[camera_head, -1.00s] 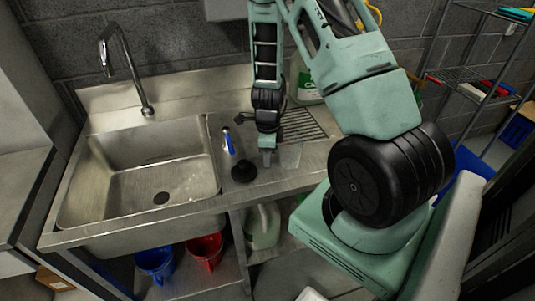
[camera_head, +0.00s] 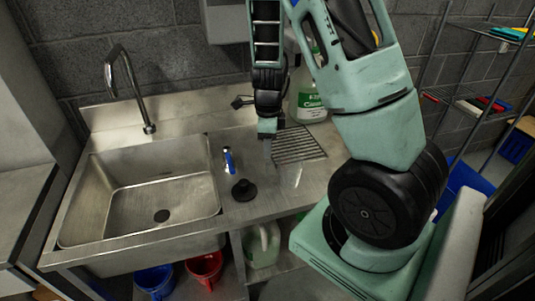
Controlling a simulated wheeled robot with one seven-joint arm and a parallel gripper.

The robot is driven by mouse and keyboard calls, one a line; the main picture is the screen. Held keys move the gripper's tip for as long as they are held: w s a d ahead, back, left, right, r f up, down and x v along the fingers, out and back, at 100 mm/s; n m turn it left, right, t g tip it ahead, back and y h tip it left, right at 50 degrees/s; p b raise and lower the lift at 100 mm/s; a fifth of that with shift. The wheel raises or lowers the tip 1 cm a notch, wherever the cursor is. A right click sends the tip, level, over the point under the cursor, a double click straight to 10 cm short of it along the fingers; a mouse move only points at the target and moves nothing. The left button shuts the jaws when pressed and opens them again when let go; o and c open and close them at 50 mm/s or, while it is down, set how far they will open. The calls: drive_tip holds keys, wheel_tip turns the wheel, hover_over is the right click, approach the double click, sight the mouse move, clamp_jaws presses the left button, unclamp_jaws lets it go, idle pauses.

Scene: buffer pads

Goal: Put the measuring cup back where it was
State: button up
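The measuring cup (camera_head: 291,174) is a clear, see-through vessel, faint against the steel. It appears to stand on the counter (camera_head: 262,205) in front of the wire drying rack (camera_head: 300,146). My gripper (camera_head: 267,151) points down to the left of the cup and a little behind it in the picture. A gap shows between the gripper and the cup, and the gripper does not hold it. The fingers are small and seen edge-on, so their opening is unclear.
A black plunger-like piece (camera_head: 243,190) and a blue-handled item (camera_head: 229,160) stand between sink (camera_head: 140,190) and cup. Blue (camera_head: 155,280) and red (camera_head: 205,268) buckets and a jug (camera_head: 262,246) sit below.

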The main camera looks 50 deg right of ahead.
drive_tip(key=shift+r, duration=0.35)
drive_tip(key=s+a+r+n+y, duration=0.15)
drive_tip(key=a+r+n, duration=0.25)
drive_tip(key=a+n, duration=0.65)
drive_tip(key=s+a+r+n, duration=0.2)
drive_tip(key=a+r+n, duration=0.2)
drive_tip(key=a+n, duration=0.65)
drive_tip(key=s+a+r+n, duration=0.2)
drive_tip(key=s+a+n, duration=0.4)
drive_tip(key=n, duration=0.1)
drive_tip(key=s+a+r+n, duration=0.2)
drive_tip(key=s+a+n, duration=0.4)
drive_tip(key=s+n, duration=0.1)
drive_tip(key=shift+s+r+n+h, duration=0.2)
drive_tip(key=shift+r+n+h, duration=0.1)
drive_tip(key=shift+n+h, duration=0.25)
